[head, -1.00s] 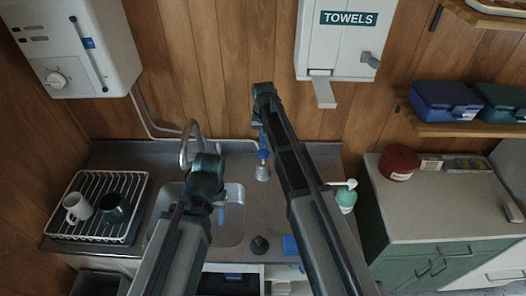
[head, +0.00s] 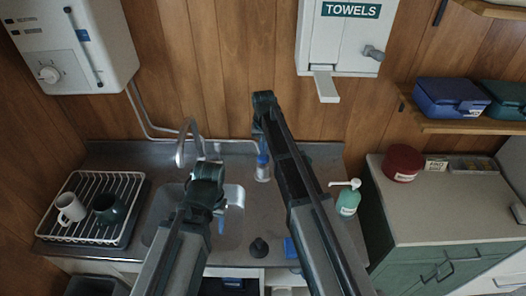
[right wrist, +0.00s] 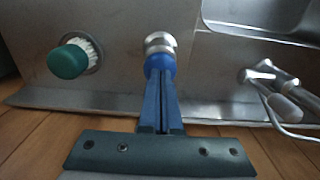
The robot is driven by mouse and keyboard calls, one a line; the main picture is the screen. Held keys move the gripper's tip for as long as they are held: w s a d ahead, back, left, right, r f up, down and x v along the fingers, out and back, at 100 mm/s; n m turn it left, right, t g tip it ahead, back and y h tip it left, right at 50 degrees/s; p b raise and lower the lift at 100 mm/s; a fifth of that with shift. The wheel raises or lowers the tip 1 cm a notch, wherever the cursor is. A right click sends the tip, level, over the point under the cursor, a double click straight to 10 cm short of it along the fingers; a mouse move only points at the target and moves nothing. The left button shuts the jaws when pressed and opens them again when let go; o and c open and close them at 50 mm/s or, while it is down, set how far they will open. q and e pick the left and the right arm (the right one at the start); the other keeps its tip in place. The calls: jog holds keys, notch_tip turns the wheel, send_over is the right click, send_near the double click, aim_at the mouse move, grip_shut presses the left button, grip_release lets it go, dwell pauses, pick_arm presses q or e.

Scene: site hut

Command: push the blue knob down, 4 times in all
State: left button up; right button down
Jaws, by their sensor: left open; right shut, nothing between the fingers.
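The blue knob (right wrist: 160,64) sits on a silver collar on the metal counter in the right wrist view. In the head view the knob (head: 262,162) shows just below my right gripper (head: 262,146). My right gripper (right wrist: 162,82) is shut and empty, with its blue fingertips right at the knob. I cannot tell whether they touch it or how far the knob is pressed. My left gripper (head: 220,222) is open over the sink, left of the knob; its fingers are partly hidden by its own arm.
The sink (head: 232,230) and tap (head: 187,135) are left of the knob. A green-topped brush (right wrist: 68,61) stands beside the knob. A dish rack (head: 133,190) is at far left.

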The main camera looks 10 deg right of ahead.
notch_tip(320, 180, up, 5)
jog(key=p, duration=0.4)
jog(key=shift+p, duration=0.35)
jog(key=shift+f, duration=0.2)
jog(key=shift+f+b, duration=2.4)
jog(key=shift+b, duration=0.2)
notch_tip(320, 180, up, 5)
jog(key=p, duration=0.5)
jog(key=shift+f, duration=0.1)
dwell(0.5)
